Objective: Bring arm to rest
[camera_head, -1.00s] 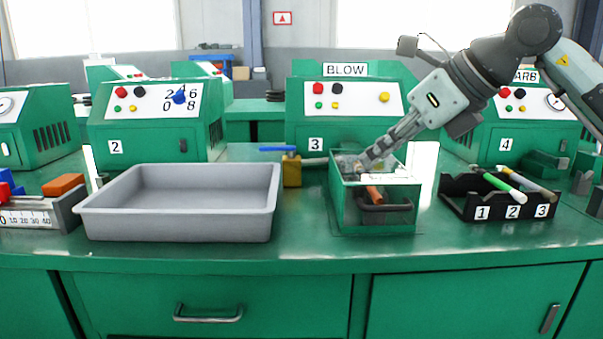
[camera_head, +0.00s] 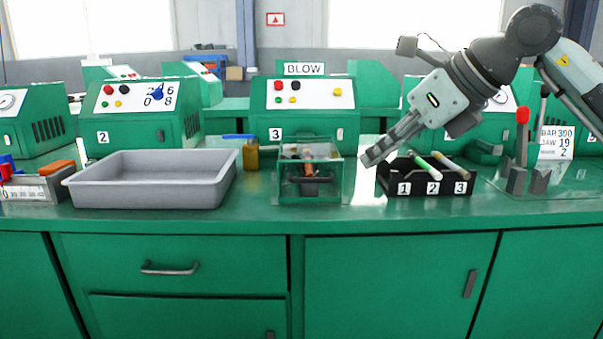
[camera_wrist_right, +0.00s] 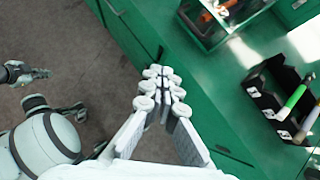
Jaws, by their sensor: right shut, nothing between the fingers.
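My right arm reaches in from the upper right in the head view. Its gripper (camera_head: 378,152) is shut and empty, in front of the gap between the clear-walled green box (camera_head: 345,180) and the black numbered rack (camera_head: 430,188). In the right wrist view the gripper's fingers (camera_wrist_right: 160,90) meet, with nothing between them; the bench's front edge and the floor lie behind them. My left gripper is not in the head view; a small dark gripper-like part of my body shows at the left of the wrist view.
The clear-walled box holds an orange-brown piece (camera_head: 308,170). The rack carries green and pale rods (camera_head: 425,165). A grey tray (camera_head: 150,195) stands left. A stand with a red-topped lever (camera_head: 522,116) and a card (camera_head: 556,143) is at right. Green machines line the back.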

